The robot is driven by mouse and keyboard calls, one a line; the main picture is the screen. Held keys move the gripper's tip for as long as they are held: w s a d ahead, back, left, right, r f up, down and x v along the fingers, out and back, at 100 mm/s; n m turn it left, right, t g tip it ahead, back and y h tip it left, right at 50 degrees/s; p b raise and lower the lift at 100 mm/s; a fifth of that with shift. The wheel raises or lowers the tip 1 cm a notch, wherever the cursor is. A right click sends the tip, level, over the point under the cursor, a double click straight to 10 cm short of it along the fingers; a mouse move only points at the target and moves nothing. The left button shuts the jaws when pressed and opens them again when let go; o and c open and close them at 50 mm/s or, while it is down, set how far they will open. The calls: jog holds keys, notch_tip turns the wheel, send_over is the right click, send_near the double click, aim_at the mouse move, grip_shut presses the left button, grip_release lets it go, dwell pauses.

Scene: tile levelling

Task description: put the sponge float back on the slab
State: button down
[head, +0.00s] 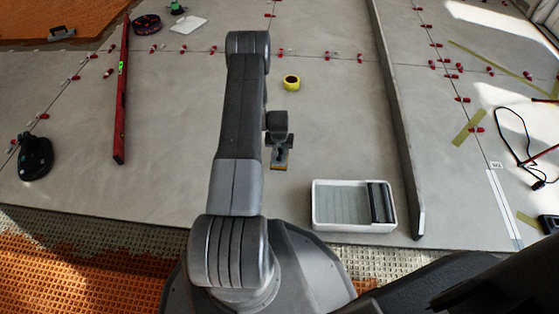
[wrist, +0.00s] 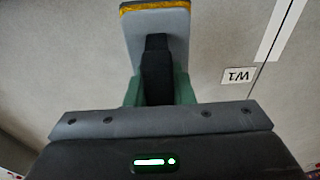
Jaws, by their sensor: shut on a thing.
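The sponge float shows in the wrist view as a grey plate (wrist: 160,32) with a yellow-orange edge and a dark handle (wrist: 157,72). My gripper (wrist: 158,90) is shut on this handle, with a green finger on each side. In the head view my gripper (head: 281,142) points down, with the float (head: 281,163) small below it, partly hidden. The grey slab (head: 330,120) of large tiles lies beneath. I cannot tell how high the float is above it.
A white wash tray (head: 318,222) with a dark roller stands at the front right. A yellow tape roll (head: 291,82) lies behind my gripper. A long grey straightedge (head: 397,120) runs at right, a red level (head: 121,90) at left. Red clips line the joints. The slab left of the tray is clear.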

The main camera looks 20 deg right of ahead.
notch_tip(320, 180, down, 5)
jog(key=shift+r+b, duration=0.15)
jog(key=shift+b, duration=0.65)
jog(key=shift+r, duration=0.1)
jog(key=c, duration=1.3)
grip_release()
jog(key=shift+o, duration=0.2)
jog(key=r+p, duration=0.1)
jog(key=r, duration=0.3)
jog(key=s+r+p, duration=0.1)
jog(key=r+p, duration=0.1)
jog(key=r, duration=0.2)
jog(key=r+p, duration=0.1)
jog(key=r, duration=0.3)
jog(key=shift+s+a, duration=0.3)
jog(key=shift+a, duration=0.1)
jog(key=shift+f, duration=0.15)
